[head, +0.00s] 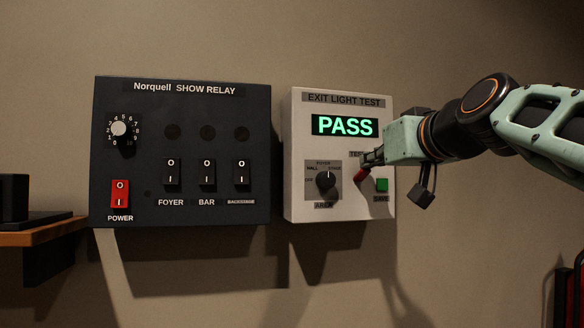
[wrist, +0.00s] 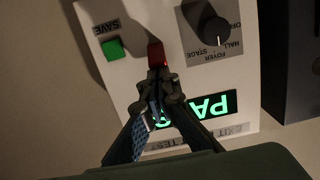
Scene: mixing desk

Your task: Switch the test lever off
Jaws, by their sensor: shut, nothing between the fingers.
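The white exit light test panel (head: 300,150) hangs on the wall, its green display (head: 345,126) reading PASS. The test lever's red handle (head: 361,174) shows below the partly covered TEST label and points downward. It also shows in the wrist view (wrist: 156,54), just beyond my fingertips. My gripper (head: 372,158) is shut and empty, in front of the panel just above the red handle. In the wrist view its fingertips (wrist: 158,82) overlap the lever's base and hide it. I cannot tell whether they touch the lever.
On the same panel are a black area knob (head: 326,180) left of the lever and a green SAVE button (head: 381,185) at right. The dark Norquell show relay panel (head: 255,130) with switches is at left. A wooden shelf (head: 45,234) sits at far left. Wall below is clear.

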